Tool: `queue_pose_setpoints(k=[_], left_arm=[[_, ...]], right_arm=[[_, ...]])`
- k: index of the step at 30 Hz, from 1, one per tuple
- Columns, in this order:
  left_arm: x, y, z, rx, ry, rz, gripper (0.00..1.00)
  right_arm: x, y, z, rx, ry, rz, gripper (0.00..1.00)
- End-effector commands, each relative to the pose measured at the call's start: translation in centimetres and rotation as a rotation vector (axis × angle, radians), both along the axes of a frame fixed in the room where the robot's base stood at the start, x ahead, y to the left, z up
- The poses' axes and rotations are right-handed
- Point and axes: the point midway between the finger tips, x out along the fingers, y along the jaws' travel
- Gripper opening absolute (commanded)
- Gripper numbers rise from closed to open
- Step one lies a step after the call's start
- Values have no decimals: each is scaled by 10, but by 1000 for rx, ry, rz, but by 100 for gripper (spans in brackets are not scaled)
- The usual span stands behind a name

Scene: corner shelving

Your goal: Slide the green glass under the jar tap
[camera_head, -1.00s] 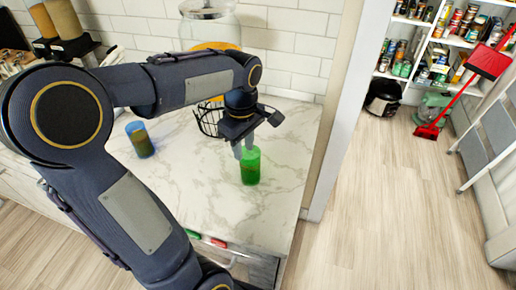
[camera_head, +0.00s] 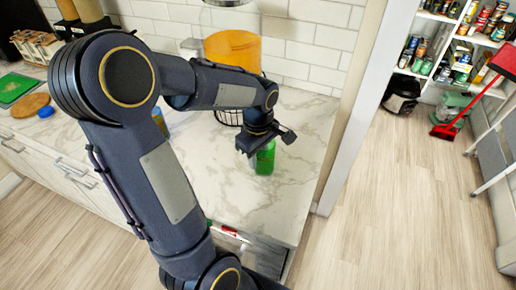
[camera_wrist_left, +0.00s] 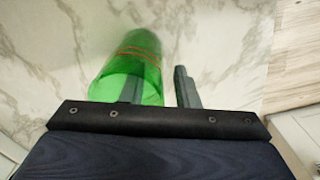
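The green glass (camera_head: 265,160) stands on the marble counter near its right end. My left gripper (camera_head: 262,146) is right over the glass in the head view and hides part of its top. In the left wrist view the glass (camera_wrist_left: 128,62) is see-through green with reddish rings. The left gripper's fingers (camera_wrist_left: 158,90) are apart; one shows through the glass, the other is beside it. I cannot tell whether they touch it. The jar (camera_head: 232,48) with orange liquid stands behind my left arm; its tap is hidden. My right gripper is not in view.
A dark wire basket (camera_head: 228,118) stands behind the glass, partly hidden by my arm. A bluish glass (camera_head: 160,122) is left of it, mostly hidden. The counter (camera_head: 235,185) is bare in front of the green glass, and its right edge is close.

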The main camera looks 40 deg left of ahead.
Motion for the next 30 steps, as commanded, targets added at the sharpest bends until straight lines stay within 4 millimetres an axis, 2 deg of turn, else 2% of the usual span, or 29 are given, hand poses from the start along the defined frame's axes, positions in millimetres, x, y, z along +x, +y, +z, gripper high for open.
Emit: queue_pose_setpoints(k=[8, 14, 30], left_arm=[[0, 0, -1, 0, 0, 0, 27], [0, 0, -1, 0, 0, 0, 0], [2, 5, 0, 0, 0, -6, 0]], right_arm=[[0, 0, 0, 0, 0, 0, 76], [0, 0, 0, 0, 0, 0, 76], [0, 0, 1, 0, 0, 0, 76]])
